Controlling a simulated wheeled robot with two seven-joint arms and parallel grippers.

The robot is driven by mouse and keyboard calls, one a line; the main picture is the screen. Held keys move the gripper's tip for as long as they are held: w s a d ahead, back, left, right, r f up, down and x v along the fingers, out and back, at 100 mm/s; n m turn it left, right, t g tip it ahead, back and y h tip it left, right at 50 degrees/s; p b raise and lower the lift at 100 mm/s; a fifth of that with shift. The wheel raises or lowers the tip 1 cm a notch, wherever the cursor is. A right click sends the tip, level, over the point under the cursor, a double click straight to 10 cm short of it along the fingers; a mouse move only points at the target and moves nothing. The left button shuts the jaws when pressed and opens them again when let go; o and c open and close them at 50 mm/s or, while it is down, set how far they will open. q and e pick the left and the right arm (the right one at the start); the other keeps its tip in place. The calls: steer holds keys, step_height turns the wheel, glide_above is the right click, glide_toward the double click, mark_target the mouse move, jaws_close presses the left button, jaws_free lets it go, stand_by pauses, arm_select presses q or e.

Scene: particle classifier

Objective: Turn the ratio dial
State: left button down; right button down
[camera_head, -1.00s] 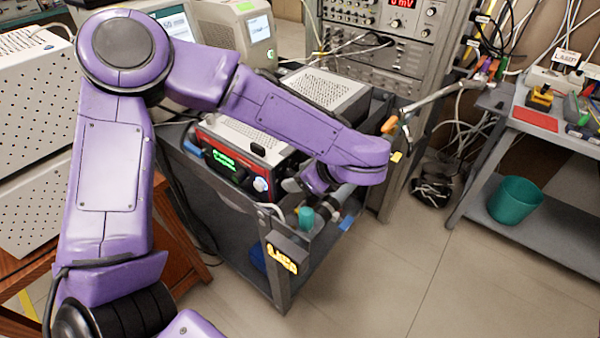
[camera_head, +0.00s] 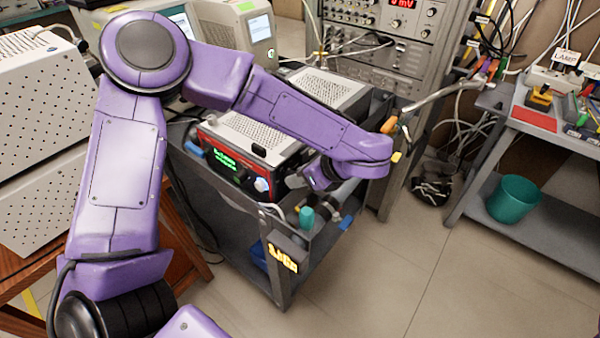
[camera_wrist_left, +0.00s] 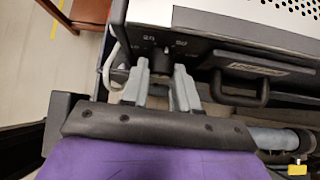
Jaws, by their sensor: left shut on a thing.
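In the left wrist view, the two grey fingers of my left gripper (camera_wrist_left: 163,84) close from both sides on a small dark dial (camera_wrist_left: 163,60) on a dark front panel (camera_wrist_left: 205,57). Pale markings stand above the dial; I cannot read them surely. In the head view, my left gripper (camera_head: 318,178) is low beside a red-framed instrument (camera_head: 236,160) on a cart, and my forearm and wrist hide the dial. My right gripper is not in view.
A black handle (camera_wrist_left: 238,92) sticks out of the panel just right of the fingers. The dark cart (camera_head: 278,290) carries a teal cylinder (camera_head: 307,216) near the gripper. A teal bin (camera_head: 514,199) stands on a shelf to the right. The floor in front is clear.

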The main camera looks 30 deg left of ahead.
arm_select(q)
steer(key=shift+w+f+m+g+y+p, duration=0.25)
steer(key=shift+m+g+y+p, duration=0.35)
steer(key=shift+m+g+p, duration=0.95)
steer(key=shift+w+f+m+g+y+p, duration=0.25)
steer(key=shift+m+g+y+p, duration=0.5)
steer(key=shift+g, duration=1.35)
steer(key=shift+w+f+m+g+y+p, duration=0.1)
steer(key=shift+w+m+g+y+p, duration=0.3)
steer(key=shift+m+g+p, duration=1.25)
steer(key=shift+g+b, duration=0.3)
steer(key=c, duration=0.9)
jaws_free()
steer(key=shift+d, duration=0.1)
steer(key=shift+o, duration=0.2)
steer(key=shift+d, duration=0.1)
